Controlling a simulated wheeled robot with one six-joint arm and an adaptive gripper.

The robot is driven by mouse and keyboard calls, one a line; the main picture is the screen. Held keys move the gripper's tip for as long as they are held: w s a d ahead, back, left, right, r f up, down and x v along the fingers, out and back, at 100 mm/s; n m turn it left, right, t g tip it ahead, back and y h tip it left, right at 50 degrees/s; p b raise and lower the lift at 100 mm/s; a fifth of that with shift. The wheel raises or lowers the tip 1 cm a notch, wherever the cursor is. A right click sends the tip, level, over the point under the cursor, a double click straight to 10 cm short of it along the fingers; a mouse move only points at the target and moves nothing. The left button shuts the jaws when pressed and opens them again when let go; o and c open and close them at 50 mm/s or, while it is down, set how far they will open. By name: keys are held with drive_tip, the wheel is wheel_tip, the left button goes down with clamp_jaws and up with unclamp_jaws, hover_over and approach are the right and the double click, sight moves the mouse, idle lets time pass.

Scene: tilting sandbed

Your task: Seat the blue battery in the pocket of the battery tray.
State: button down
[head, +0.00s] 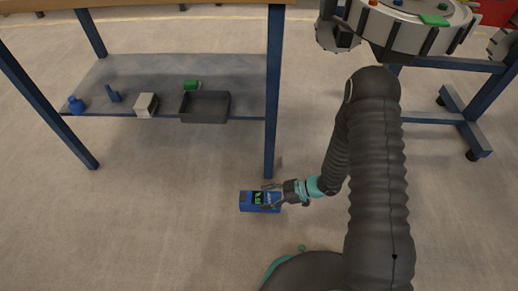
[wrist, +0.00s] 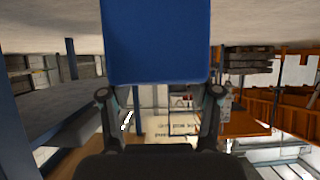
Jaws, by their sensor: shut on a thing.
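The blue battery (head: 246,201), a box with a dark and green label, shows low in the middle of the head view, in front of the bench's near leg. My gripper (head: 271,195) reaches it from the right, with its fingers shut on the battery's right part. In the wrist view the battery (wrist: 155,42) fills the upper middle, between the two fingers of my gripper (wrist: 160,92). I cannot tell whether the battery touches the floor. I see no tray that I can identify as the battery tray, and no pocket.
A workbench with a lower shelf (head: 120,78) stands at the left. The shelf holds a dark open bin (head: 205,107), a green block (head: 191,85), a pale box (head: 146,104) and blue items. A blue leg (head: 271,130) stands close behind the battery. A round turntable (head: 405,28) is upper right.

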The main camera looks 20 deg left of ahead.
drive_tip(key=shift+w+a+f+b, duration=0.4)
drive_tip(key=shift+w+a+f, duration=0.45)
drive_tip(key=shift+w+f, duration=0.9)
drive_tip(key=shift+w+a+f+b, duration=0.45)
drive_tip(key=shift+w+a+f, duration=0.4)
drive_tip(key=shift+w+f, duration=0.9)
drive_tip(key=shift+w+a+f+b, duration=0.4)
drive_tip(key=shift+w+a+f, duration=0.45)
drive_tip(key=shift+w+f, duration=0.9)
drive_tip(key=shift+s+f, duration=0.15)
drive_tip(key=shift+c, duration=1.2)
unclamp_jaws()
drive_tip(key=shift+f, duration=0.1)
